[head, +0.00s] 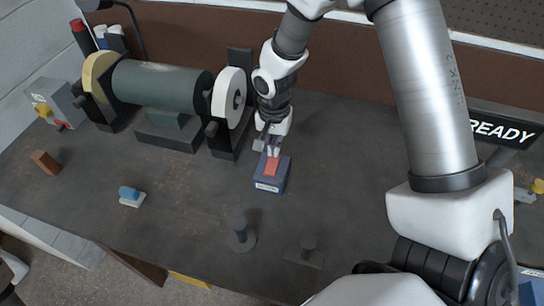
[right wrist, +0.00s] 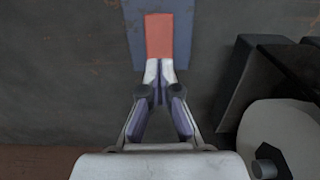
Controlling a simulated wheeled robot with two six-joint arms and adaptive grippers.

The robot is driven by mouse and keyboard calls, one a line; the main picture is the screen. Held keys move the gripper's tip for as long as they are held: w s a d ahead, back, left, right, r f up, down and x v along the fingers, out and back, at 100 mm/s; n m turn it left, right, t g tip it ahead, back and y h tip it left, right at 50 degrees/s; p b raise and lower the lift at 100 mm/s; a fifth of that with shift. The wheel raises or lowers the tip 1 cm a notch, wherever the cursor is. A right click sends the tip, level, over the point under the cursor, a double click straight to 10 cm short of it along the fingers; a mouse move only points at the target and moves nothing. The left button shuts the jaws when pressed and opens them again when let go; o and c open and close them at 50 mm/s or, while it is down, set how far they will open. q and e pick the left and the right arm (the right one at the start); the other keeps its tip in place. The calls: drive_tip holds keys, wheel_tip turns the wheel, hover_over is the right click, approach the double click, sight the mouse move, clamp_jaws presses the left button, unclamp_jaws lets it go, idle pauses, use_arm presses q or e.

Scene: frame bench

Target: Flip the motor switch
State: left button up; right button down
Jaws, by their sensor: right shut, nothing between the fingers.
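A blue switch box (head: 268,186) with a red rocker (head: 271,166) on top sits on the bench in front of the grinder's white wheel. A small pale label is on its front, too small to read. In the right wrist view the red rocker (right wrist: 159,36) and blue box (right wrist: 140,40) lie straight ahead of the fingers. My right gripper (head: 269,149) is shut and empty, its tips at the rocker's far end. The shut tips (right wrist: 160,72) overlap the rocker's edge in the wrist view; I cannot tell whether they touch it. My left gripper is not in view.
The bench grinder (head: 160,88) stands left of my right gripper, its white wheel (head: 230,97) close by. A grey box (head: 52,100) with yellow and red knobs is far left. A brown block (head: 45,160), a blue-and-white piece (head: 130,195) and dark pegs (head: 240,230) stand on the bench.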

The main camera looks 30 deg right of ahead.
drive_tip(key=shift+f+b, duration=0.95)
drive_tip(key=shift+f, duration=0.35)
idle(0.4)
wheel_tip(320, 180, up, 7)
drive_tip(key=p, duration=0.6)
drive_tip(key=shift+r, duration=0.1)
idle(0.4)
